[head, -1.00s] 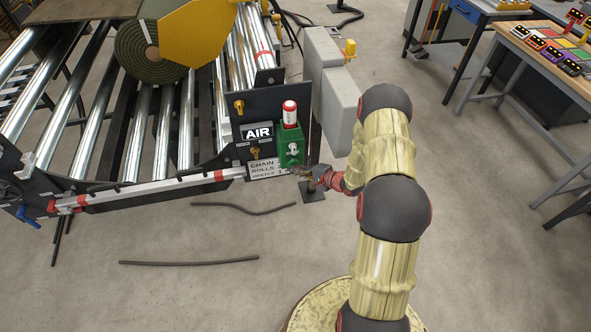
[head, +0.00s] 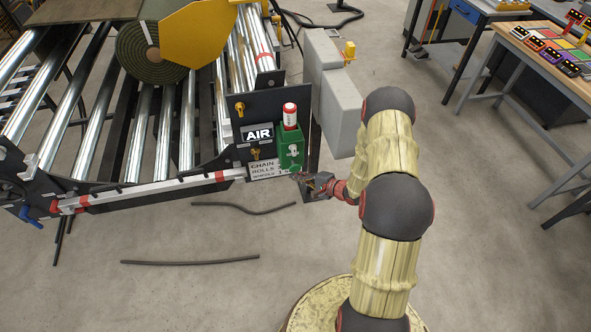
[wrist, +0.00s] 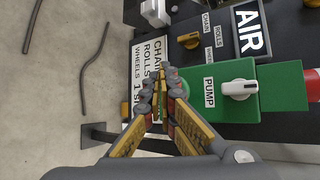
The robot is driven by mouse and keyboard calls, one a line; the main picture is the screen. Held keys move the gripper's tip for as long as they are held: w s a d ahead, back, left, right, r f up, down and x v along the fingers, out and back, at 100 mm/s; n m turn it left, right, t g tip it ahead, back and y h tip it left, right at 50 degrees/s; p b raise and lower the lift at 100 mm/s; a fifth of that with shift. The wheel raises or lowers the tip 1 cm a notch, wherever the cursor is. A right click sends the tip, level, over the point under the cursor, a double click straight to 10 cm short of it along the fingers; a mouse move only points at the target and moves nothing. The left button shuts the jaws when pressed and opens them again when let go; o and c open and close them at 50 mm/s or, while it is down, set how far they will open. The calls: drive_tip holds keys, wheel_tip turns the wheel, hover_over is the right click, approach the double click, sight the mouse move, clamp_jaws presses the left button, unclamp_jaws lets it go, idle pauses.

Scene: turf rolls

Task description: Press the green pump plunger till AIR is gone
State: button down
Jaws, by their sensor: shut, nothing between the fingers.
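The green pump box (head: 290,150) stands at the right end of the black panel, with a red and white cylinder (head: 290,115) above it. In the wrist view the box (wrist: 252,100) carries a PUMP label and a white knob (wrist: 238,88). The AIR sign (head: 257,133) shows white letters on black; it also shows in the wrist view (wrist: 250,30). My gripper (head: 299,177) is shut and empty, just right of and below the box. In the wrist view its fingertips (wrist: 165,76) lie beside a small green part, partly hidden; I cannot tell whether they touch it.
The white CHAIN ROLLS label (head: 262,169) and yellow knobs sit beside the box. Grey concrete-like blocks (head: 332,85) stand behind it. The roller bed (head: 150,130) with a turf roll (head: 150,50) is at left. The front floor is open, with dark strips (head: 190,262) lying on it.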

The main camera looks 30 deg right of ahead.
drive_tip(key=shift+s, duration=0.15)
drive_tip(key=shift+s+a+p, duration=0.25)
drive_tip(key=shift+s+p, duration=0.05)
drive_tip(key=shift+s, duration=0.5)
drive_tip(key=shift+s+a+p, duration=0.25)
drive_tip(key=shift+s, duration=0.5)
drive_tip(key=shift+s+a+p, duration=0.25)
drive_tip(key=shift+s+p, duration=0.05)
drive_tip(key=shift+s, duration=0.5)
